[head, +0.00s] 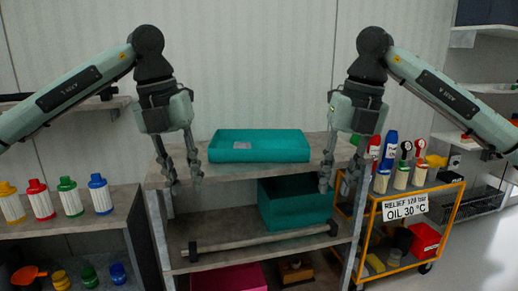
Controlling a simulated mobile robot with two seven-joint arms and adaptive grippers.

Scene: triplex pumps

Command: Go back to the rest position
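My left gripper (184,178) hangs pointing down at the left end of the grey shelf unit's top, left of the teal tray. Its two fingers are apart with nothing between them. My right gripper (339,180) hangs pointing down right of the teal tray, near the shelf's right end. Its fingers are also apart and empty. Both arms come in from the sides at a similar height, bent downward.
The grey shelf unit (270,240) has a lower teal bin (288,212), a long bar (262,241) and a magenta bin (229,278). Bottles with coloured caps (72,197) stand at left. A yellow cart (447,188) with bottles and an oil sign (405,207) stands at right. Floor at lower right is clear.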

